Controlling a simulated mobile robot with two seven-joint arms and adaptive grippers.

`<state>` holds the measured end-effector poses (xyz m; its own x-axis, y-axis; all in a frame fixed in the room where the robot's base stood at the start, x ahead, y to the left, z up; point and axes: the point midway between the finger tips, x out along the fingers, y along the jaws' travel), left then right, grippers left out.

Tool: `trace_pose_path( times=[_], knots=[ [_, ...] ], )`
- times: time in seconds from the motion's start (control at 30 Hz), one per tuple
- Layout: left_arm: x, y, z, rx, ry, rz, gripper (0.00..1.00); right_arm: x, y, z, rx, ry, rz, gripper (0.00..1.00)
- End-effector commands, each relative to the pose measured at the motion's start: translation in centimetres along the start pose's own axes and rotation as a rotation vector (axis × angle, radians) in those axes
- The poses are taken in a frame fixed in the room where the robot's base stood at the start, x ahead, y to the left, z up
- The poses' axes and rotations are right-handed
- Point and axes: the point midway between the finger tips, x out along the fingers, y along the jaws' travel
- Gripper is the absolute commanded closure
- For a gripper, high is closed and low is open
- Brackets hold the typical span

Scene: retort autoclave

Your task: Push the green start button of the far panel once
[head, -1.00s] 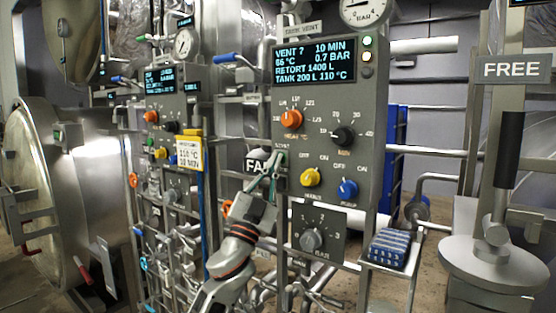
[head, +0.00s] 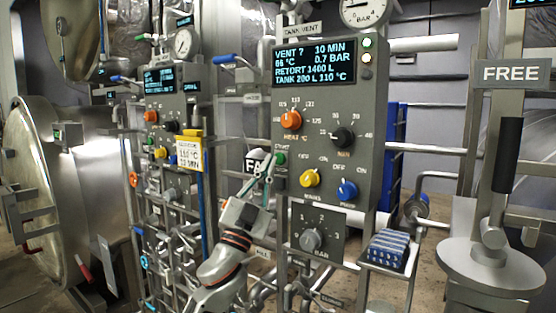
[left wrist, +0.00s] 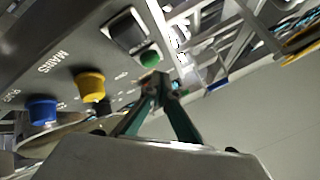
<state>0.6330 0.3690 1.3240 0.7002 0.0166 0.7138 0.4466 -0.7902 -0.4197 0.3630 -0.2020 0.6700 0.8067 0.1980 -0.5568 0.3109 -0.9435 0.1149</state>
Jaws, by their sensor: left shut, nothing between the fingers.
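The large grey panel (head: 325,100) in the middle of the head view has a green start button (head: 280,158) at its lower left edge. The button also shows in the left wrist view (left wrist: 150,57). My left gripper (head: 266,160) is shut and empty, with its green-sided fingertips just left of this button. In the left wrist view the fingertips (left wrist: 155,80) are close to the button; I cannot tell whether they touch it. A smaller panel (head: 172,90) farther left and back has its own green button (head: 149,140). My right gripper is out of view.
Near the button are a yellow knob (head: 310,178), a blue knob (head: 347,190) and an orange dial (head: 291,119). A partly covered sign (head: 253,166) reads "FA". Pipes surround the panel. A "FREE" sign (head: 510,71) hangs at right.

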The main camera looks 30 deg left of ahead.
Motion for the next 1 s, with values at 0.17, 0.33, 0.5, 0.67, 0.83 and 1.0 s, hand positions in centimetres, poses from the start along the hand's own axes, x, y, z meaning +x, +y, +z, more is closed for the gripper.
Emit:
trace_pose_path(
  times=[0.17, 0.33, 0.5, 0.67, 0.83, 1.0],
  knots=[
    [-1.1, -0.9, -0.9, 0.001, 0.000, 0.001, 1.00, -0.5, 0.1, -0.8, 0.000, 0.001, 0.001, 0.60],
    [-2.1, -1.7, -1.7, 0.001, -0.001, 0.000, 1.00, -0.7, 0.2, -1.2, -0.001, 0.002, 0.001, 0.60],
    [-3.0, -2.2, -2.3, 0.000, 0.000, 0.001, 1.00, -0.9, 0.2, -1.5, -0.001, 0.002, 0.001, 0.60],
    [-3.2, -2.4, -2.4, 0.001, 0.000, 0.000, 1.00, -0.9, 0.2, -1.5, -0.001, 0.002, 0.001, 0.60],
    [-3.2, -2.3, -2.4, 0.001, 0.000, 0.000, 1.00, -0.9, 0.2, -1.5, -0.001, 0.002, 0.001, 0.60],
    [-3.2, -2.3, -2.4, 0.001, 0.000, 0.000, 1.00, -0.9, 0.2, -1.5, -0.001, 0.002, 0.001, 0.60]
  ],
)
